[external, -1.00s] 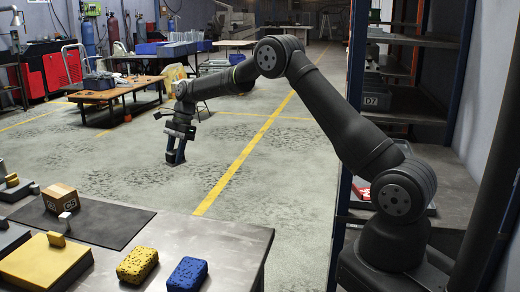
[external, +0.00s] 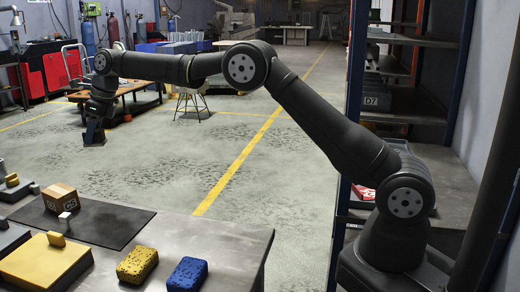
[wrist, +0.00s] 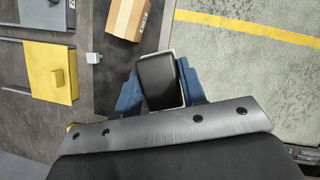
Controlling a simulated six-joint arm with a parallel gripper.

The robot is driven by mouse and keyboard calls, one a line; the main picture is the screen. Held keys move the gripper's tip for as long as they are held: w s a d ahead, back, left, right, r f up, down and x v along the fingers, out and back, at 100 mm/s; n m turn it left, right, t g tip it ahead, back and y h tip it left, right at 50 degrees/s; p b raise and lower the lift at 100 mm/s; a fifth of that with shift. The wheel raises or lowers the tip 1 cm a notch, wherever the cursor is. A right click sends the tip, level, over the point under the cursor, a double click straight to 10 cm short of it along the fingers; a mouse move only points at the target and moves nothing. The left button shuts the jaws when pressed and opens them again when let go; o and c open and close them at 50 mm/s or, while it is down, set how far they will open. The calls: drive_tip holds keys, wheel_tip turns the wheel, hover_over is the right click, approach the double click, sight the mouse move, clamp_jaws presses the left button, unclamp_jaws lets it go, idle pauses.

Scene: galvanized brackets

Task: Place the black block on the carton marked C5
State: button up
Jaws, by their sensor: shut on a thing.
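The black block (wrist: 157,78) is between the blue fingers of my gripper (wrist: 160,88) in the wrist view, a pale edge showing around it. My gripper (external: 94,136) shows in the external view in the air beyond the table, to the right of and behind the carton; the block is hard to make out there. The cardboard carton (external: 58,199), its label reading like C5, stands on a dark mat (external: 110,222). The carton (wrist: 125,14) is at the top of the wrist view, apart from the block, partly cut off by the frame edge.
A small pale block (external: 65,217) stands in front of the carton. A yellow box with a small raised block (external: 45,262), a yellow sponge (external: 137,265) and a blue sponge (external: 187,273) lie nearer. Grey pieces sit at left. The mat's right part is clear.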

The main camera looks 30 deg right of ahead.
drive_tip(key=s+a+f, duration=0.1)
drive_tip(key=a+f, duration=0.1)
drive_tip(key=a, duration=0.1)
drive_tip(key=s+a+f, duration=0.1)
drive_tip(key=a+f, duration=0.1)
drive_tip(key=a, duration=0.2)
drive_tip(key=s+a+f, duration=0.1)
drive_tip(key=a+f, duration=0.2)
drive_tip(key=shift+s+a, duration=0.15)
drive_tip(key=shift+a, duration=0.25)
drive_tip(key=shift+f, duration=1.85)
drive_tip(key=o, duration=1)
drive_tip(key=shift+f, duration=0.2)
drive_tip(key=shift+r, duration=0.1)
drive_tip(key=v, duration=1.2)
